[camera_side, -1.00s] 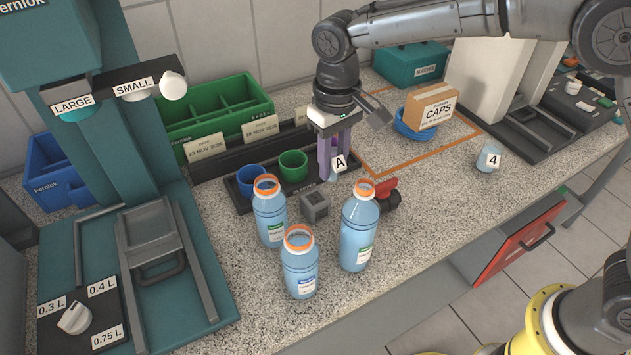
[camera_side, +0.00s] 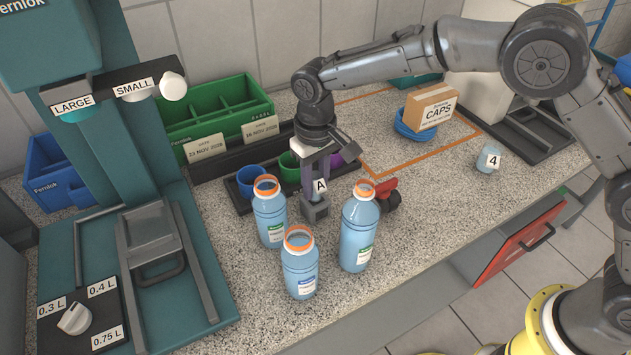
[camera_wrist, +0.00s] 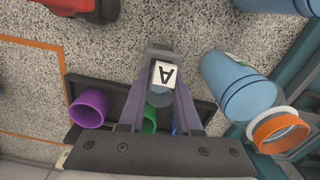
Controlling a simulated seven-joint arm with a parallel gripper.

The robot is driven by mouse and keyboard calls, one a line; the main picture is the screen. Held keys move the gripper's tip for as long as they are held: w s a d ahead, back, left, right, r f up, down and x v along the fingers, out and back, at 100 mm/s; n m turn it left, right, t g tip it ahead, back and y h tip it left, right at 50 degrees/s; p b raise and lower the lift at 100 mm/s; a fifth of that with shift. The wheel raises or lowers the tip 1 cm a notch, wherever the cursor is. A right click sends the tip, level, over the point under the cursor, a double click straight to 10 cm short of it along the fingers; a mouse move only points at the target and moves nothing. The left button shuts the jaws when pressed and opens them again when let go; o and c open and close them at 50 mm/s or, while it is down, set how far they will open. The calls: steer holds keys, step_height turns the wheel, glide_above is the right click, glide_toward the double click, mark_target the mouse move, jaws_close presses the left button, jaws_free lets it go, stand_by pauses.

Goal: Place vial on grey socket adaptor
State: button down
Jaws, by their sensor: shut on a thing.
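The vial (camera_side: 320,188) is small and pale blue with a white "A" label. My gripper (camera_side: 318,185) is shut on it, with the vial upright between the fingers. In the wrist view the "A" label (camera_wrist: 165,74) shows between my fingertips (camera_wrist: 160,92). The grey socket adaptor (camera_side: 315,209) is a small block on the counter directly under the vial. The vial's lower end is at the adaptor's top; I cannot tell whether it is seated in the socket. In the wrist view the adaptor (camera_wrist: 160,50) is partly hidden behind the vial.
Blue bottles with orange rims (camera_side: 269,212), (camera_side: 300,265), (camera_side: 359,228) stand close by, left, front and right. A red-handled item (camera_side: 386,193) sits to the right. Behind is a dark tray with blue (camera_side: 251,180), green and purple cups (camera_wrist: 90,108). A vial labelled "4" (camera_side: 489,158) stands far right.

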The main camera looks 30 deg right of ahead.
mark_target(315, 176)
steer(key=shift+f, duration=0.15)
steer(key=c, duration=0.6)
jaws_free()
step_height(315, 176, up, 12)
steer(key=shift+f, duration=0.15)
steer(key=shift+r, duration=0.35)
